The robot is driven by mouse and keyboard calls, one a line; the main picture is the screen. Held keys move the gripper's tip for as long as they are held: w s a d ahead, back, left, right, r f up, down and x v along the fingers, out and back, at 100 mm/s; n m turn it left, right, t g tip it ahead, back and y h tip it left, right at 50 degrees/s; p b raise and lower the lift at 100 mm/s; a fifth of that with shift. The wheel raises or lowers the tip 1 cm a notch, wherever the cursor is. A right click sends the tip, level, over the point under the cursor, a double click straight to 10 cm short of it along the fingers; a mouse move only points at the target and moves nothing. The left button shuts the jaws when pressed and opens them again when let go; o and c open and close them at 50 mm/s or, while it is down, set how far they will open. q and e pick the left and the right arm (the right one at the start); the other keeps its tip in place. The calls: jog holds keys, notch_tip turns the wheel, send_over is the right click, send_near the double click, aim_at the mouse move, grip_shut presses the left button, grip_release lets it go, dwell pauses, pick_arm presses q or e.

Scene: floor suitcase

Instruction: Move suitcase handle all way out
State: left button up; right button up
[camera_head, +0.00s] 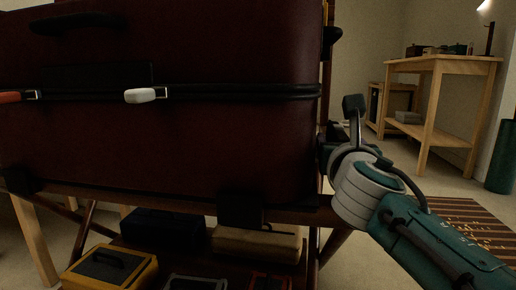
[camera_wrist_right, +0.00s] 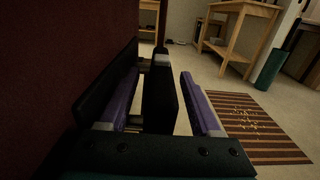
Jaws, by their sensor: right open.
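The dark red suitcase (camera_head: 200,150) lies on a wooden rack and fills the left of the head view. In the right wrist view its side (camera_wrist_right: 55,70) is a dark wall at the left. A black bar (camera_wrist_right: 159,92), which looks like the pull-out handle, stands a little off that side, with short light rods behind it. My right gripper (camera_wrist_right: 160,100) is open, its purple-lined fingers on either side of the bar. Contact cannot be told. In the head view my right gripper (camera_head: 328,152) is at the suitcase's right end, partly hidden. My left gripper is not in view.
Below the suitcase are a yellow case (camera_head: 112,268), a dark blue box (camera_head: 163,232) and a tan box (camera_head: 257,243). A wooden table (camera_head: 440,66) stands at the back right. A striped rug (camera_head: 480,228) lies on the open floor at the right.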

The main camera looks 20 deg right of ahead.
jog(key=shift+w+d, duration=0.3)
jog(key=shift+w, duration=0.1)
grip_shut()
dwell(0.4)
dwell(0.9)
